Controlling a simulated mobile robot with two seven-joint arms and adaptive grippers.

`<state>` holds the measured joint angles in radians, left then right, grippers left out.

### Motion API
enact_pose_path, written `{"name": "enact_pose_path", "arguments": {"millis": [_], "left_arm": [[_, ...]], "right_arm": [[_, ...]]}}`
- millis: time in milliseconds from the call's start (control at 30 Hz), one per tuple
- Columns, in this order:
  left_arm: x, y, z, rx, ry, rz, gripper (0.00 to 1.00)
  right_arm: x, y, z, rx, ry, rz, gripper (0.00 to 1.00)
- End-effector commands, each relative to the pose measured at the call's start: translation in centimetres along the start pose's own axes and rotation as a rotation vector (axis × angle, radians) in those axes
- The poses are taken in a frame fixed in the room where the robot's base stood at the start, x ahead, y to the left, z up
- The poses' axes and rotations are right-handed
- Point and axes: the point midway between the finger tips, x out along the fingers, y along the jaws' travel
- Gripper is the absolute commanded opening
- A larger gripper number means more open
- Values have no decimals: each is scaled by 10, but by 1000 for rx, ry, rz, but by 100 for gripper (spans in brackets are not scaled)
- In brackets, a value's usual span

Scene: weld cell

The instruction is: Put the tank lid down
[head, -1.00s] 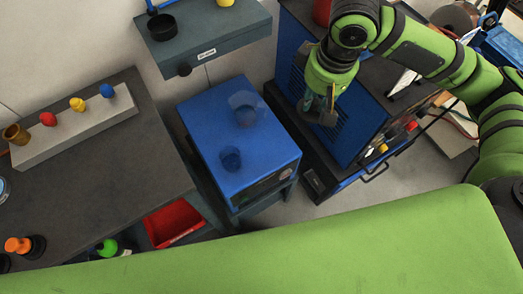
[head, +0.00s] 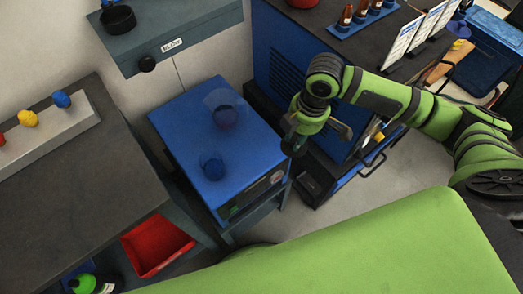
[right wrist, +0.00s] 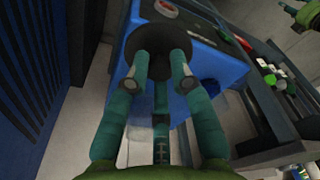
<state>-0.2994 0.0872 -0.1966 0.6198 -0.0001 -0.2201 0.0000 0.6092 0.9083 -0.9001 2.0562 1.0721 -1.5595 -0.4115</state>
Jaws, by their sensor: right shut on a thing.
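My right gripper (head: 292,143) hangs at the right side of the blue box-shaped unit (head: 185,120), in front of the blue cabinet. In the right wrist view the fingers of the right gripper (right wrist: 160,75) are shut on a dark round piece, seemingly the tank lid (right wrist: 150,38). The fingers hide part of it. The blue unit (right wrist: 218,66) shows behind it, and I cannot tell whether they touch. Two see-through round shapes, one far (head: 222,103) and one near (head: 212,166), show on the unit's top. My left gripper is not in view.
A dark bench (head: 80,190) stands at the left, with a red bin (head: 155,245) below its right edge. A grey shelf (head: 185,30) with a black cup (head: 118,17) is on the wall. The blue cabinet (head: 275,55) stands close on the right.

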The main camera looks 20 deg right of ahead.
Motion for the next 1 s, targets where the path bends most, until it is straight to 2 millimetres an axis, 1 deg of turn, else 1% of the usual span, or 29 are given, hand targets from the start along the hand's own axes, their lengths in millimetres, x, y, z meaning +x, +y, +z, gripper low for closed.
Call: {"name": "enact_pose_path", "arguments": {"millis": [33,200,300,400,500,567,700,800,1000], "left_arm": [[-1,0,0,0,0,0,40],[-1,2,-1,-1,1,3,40],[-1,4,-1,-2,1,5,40],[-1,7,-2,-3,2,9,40],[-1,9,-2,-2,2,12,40],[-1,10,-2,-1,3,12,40],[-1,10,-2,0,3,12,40],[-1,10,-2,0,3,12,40],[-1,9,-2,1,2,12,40]], "right_arm": [[8,3,-13,-1,5,-3,1],[36,15,-47,1,2,-3,1],[49,21,-62,1,0,-2,1],[58,26,-72,2,0,-1,1],[63,27,-76,2,-1,-1,1],[68,27,-76,3,-4,-2,1],[89,27,-74,3,-2,-2,1],[100,27,-72,2,-2,-1,1],[102,27,-71,2,-2,1,1]]}}
